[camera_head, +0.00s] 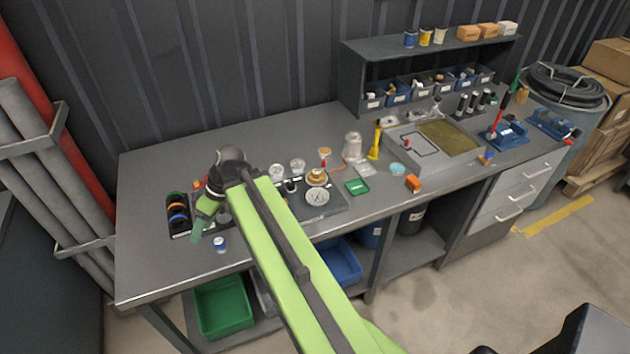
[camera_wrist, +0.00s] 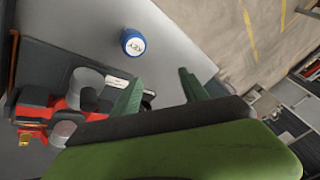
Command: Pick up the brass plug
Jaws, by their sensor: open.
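A brass-coloured round part (camera_head: 318,177), which may be the brass plug, stands on the dark mat (camera_head: 338,205) on the workbench. I cannot be sure it is the plug. My gripper (camera_head: 203,215) is at the left of the bench, between the ring rack and the mat, well left of that part. In the wrist view my gripper (camera_wrist: 160,88) has its two green fingers apart with nothing held between them. My arm hides part of the mat's left side.
A rack of coloured rings (camera_head: 178,215) is left of the gripper. A red part (camera_wrist: 75,105) with grey cylinders is close by. The bench's back left is clear.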

